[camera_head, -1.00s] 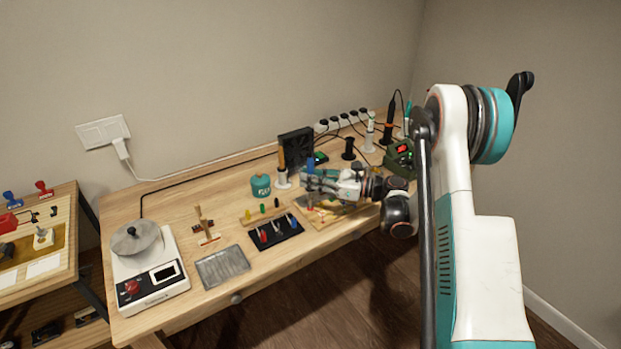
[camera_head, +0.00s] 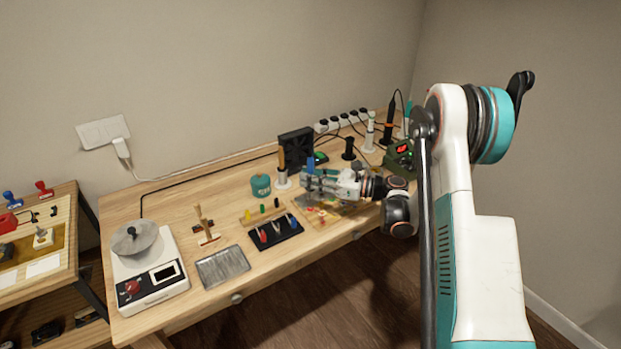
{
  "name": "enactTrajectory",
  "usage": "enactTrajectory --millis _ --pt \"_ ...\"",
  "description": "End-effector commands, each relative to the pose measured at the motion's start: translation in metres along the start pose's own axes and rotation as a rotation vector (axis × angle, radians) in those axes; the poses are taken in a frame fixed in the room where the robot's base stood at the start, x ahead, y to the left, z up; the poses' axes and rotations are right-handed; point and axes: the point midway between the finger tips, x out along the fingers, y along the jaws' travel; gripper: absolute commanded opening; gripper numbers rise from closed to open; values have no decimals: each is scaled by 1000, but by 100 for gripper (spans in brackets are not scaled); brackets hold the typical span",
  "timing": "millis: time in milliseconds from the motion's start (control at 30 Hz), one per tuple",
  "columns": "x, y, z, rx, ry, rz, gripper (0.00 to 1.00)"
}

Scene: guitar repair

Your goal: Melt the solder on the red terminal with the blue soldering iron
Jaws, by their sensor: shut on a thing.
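My gripper (camera_head: 306,182) is low over the right half of the wooden workbench, fingers pointing left. It is shut on a slim tool whose blue handle (camera_head: 310,163) shows just above the fingers; this looks like the blue soldering iron. The iron's tip is hidden by the gripper. Below and beside the gripper lies a light board (camera_head: 318,218) with small coloured spots, partly covered by my gripper. The red terminal is too small to make out for certain, and I cannot tell whether the tip touches it.
A black fan box (camera_head: 296,148), a teal pot (camera_head: 260,186) and an orange-handled iron in a white stand (camera_head: 283,181) stand close by. A black tool tray (camera_head: 276,236) lies in front. More stands and a green station (camera_head: 400,158) are to the right.

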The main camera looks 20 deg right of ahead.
Motion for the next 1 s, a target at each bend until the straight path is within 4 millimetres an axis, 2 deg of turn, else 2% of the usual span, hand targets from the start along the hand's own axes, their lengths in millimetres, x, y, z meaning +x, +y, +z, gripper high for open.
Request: enactTrajectory --millis 767,1000 --pt "0 0 0 0 0 0 0" --pt "0 0 10 0 0 0 0"
